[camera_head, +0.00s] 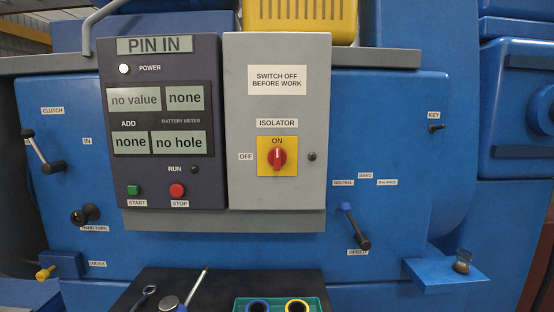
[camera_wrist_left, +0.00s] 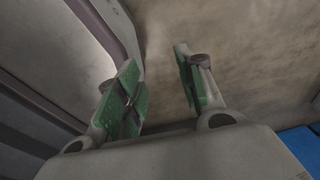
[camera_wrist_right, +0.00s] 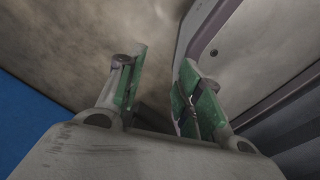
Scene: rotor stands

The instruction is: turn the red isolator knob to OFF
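The red isolator knob (camera_head: 277,157) sits on a yellow square plate (camera_head: 262,169) on the grey panel (camera_head: 300,110) in the head view. Its white mark stands upright, toward ON above it. The OFF label (camera_head: 246,157) is to the left of the plate. Neither gripper shows in the head view, and neither is near the knob. My left gripper (camera_wrist_left: 158,92) is open and empty in the left wrist view, with green pads apart. My right gripper (camera_wrist_right: 158,92) is open and empty in the right wrist view.
A dark panel (camera_head: 160,170) with displays, a green START button and a red STOP button adjoins the grey panel. A lever (camera_head: 358,228) and a blue shelf (camera_head: 445,271) are at right. Below are a dark tray with tools and a green holder (camera_head: 282,301).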

